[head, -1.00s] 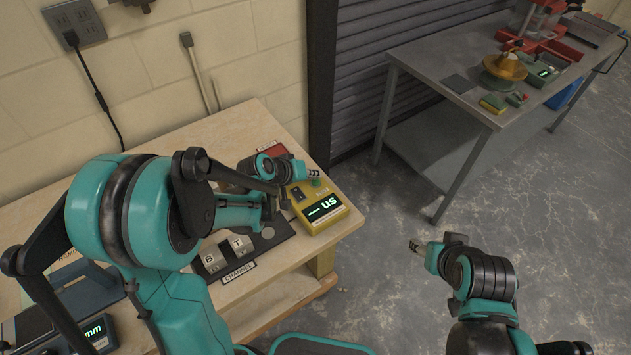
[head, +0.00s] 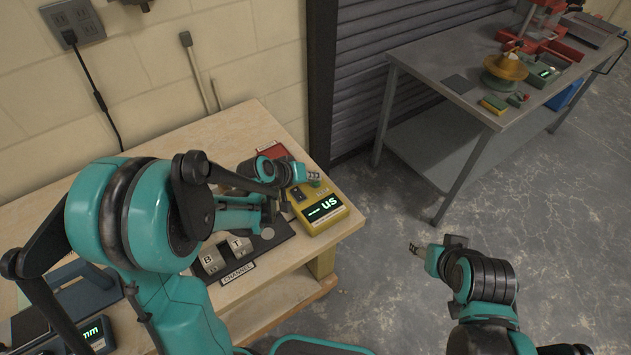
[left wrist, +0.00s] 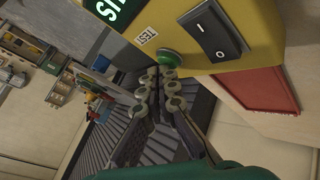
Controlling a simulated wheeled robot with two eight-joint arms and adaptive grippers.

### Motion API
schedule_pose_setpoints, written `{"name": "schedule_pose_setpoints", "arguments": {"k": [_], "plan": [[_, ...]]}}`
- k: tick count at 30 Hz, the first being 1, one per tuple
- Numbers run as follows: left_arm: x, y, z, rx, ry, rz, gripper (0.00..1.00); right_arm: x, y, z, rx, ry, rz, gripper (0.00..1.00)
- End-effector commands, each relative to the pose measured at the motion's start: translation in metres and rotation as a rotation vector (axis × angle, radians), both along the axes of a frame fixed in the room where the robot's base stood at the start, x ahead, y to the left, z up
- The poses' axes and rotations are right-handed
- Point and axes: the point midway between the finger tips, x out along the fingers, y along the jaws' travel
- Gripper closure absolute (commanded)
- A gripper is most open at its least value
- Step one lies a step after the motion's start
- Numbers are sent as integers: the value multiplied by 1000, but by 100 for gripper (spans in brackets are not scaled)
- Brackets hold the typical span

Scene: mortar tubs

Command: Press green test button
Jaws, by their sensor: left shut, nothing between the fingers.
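The yellow tester (head: 322,207) stands near the right end of the wooden bench, its display lit "us". Its green test button (left wrist: 170,58) shows in the left wrist view beside the TEST label (left wrist: 146,36) and a black rocker switch (left wrist: 213,30). The button is a small green spot in the head view (head: 316,184). My left gripper (head: 314,176) is shut and empty, its fingertips right at the button. In the left wrist view the fingertips (left wrist: 160,88) lie just below the button; I cannot tell whether they touch it. My right gripper (head: 414,248) hangs over the floor, too small to read.
A black channel plate with B and T blocks (head: 225,252) lies left of the tester. A red object (left wrist: 255,95) lies behind the tester. A grey metal table (head: 440,80) with several items stands at the back right. The floor between is clear.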

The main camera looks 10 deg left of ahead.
Motion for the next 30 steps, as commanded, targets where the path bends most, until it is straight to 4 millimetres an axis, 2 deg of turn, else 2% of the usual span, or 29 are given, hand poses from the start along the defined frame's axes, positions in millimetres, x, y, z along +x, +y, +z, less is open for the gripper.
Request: {"name": "schedule_pose_setpoints", "arguments": {"k": [17, 30], "plan": [[0, 0, -3, 0, 1, -1, 100, 0, 0, -3, 0, 0, 0, 49], [0, 0, 15, 0, 0, 0, 100, 0, 0, 11, 0, 0, 0, 49]]}}
